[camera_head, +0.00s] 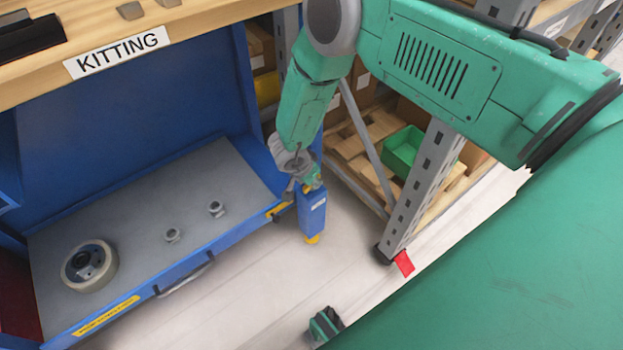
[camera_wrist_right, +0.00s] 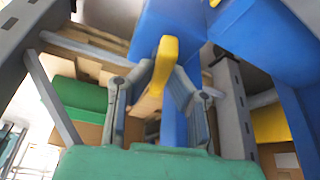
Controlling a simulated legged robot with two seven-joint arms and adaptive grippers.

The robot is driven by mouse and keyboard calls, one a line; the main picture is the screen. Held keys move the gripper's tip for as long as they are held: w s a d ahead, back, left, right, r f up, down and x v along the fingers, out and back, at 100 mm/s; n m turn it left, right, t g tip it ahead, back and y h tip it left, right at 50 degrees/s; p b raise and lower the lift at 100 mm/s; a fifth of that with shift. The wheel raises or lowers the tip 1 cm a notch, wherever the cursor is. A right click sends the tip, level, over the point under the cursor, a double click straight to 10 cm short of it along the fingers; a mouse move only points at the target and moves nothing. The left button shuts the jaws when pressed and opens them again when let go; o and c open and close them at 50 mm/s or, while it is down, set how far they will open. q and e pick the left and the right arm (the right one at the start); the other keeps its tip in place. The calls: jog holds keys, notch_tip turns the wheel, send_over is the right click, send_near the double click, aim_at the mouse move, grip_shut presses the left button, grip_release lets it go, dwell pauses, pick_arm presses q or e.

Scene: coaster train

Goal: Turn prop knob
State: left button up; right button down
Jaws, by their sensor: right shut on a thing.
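The prop knob (camera_wrist_right: 166,62) is a yellow bar that stands between the two grey fingers of my right gripper (camera_wrist_right: 160,90) in the wrist view. In the head view my right arm reaches down to the front right corner of the blue workbench. My right gripper (camera_head: 308,186) is shut on the knob there, at the top of a blue post (camera_head: 314,214). The post has a white label and a yellow foot (camera_head: 312,239) near the floor. The gripper mostly hides the knob in the head view. My left gripper is not in view.
The blue bench's grey shelf (camera_head: 130,225) holds a wheel (camera_head: 89,266) and two nuts (camera_head: 172,236). A wooden top with a KITTING sign (camera_head: 117,52) lies above. A grey rack (camera_head: 420,185) with a green bin (camera_head: 404,150) stands close right. Floor in front is mostly clear.

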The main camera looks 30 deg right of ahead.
jog(key=m+g, duration=0.1)
jog(key=m, duration=0.1)
jog(key=m+b, duration=0.1)
jog(key=m, duration=0.1)
jog(key=shift+a+f+m+g, duration=0.15)
jog(key=shift+m+g, duration=0.15)
jog(key=shift+g, duration=0.1)
jog(key=shift+w+m+g+b, duration=0.1)
jog(key=shift+m+g+b, duration=0.5)
jog(key=shift+m, duration=1.1)
jog(key=c, duration=1.6)
grip_release()
jog(key=shift+o, duration=0.2)
